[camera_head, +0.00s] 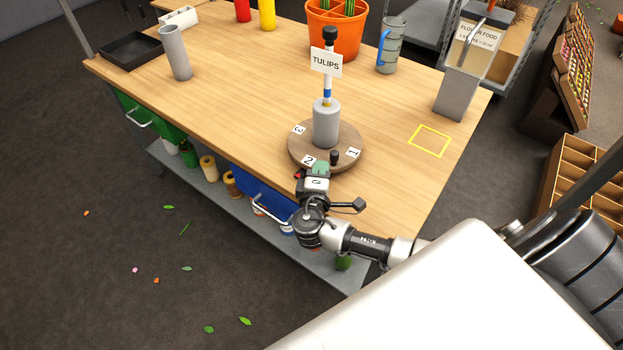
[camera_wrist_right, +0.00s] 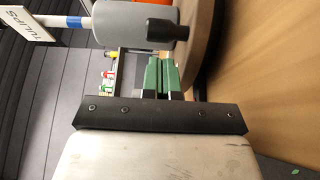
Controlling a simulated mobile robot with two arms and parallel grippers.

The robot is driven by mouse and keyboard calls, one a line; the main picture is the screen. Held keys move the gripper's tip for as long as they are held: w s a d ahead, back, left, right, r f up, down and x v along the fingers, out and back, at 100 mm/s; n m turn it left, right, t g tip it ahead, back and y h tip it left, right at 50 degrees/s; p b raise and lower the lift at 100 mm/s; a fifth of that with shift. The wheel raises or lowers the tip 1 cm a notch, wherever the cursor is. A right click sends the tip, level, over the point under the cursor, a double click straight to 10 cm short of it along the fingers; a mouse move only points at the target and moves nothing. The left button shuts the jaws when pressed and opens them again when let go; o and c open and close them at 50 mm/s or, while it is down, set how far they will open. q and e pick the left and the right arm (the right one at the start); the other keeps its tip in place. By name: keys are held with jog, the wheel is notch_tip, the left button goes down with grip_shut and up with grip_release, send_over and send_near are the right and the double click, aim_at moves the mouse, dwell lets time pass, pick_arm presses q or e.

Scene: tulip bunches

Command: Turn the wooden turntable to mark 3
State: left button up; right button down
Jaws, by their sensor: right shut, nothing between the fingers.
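The round wooden turntable (camera_head: 298,150) lies near the front edge of the workbench. It carries white labels: 3 at its left, 2 at its front-left and 1 at its right. A small black knob (camera_head: 334,156) stands on it between labels 2 and 1; in the wrist view the knob (camera_wrist_right: 165,32) is just beyond my fingers. A small red piece (camera_head: 298,175) is at the turntable's front-left, nearest label 2. My right gripper (camera_head: 320,167), with green fingertips (camera_wrist_right: 163,76), is shut and empty at the turntable's front rim. I cannot tell whether it touches the knob.
A grey cylinder (camera_head: 326,123) with a TULIPS sign (camera_head: 326,63) stands on the turntable. An orange pot (camera_head: 334,40), a grey container with a blue handle (camera_head: 391,48) and a flower-food dispenser (camera_head: 459,85) stand behind. A yellow outlined square (camera_head: 413,136) marks bare tabletop at right.

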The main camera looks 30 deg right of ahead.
jog(key=shift+d, duration=0.85)
pick_arm(q)
jog(key=shift+r, duration=0.3)
pick_arm(e)
jog(key=shift+w, duration=0.1)
pick_arm(q)
jog(key=shift+f, duration=0.1)
pick_arm(e)
jog(key=shift+d+y, duration=0.15)
jog(key=shift+y, duration=0.15)
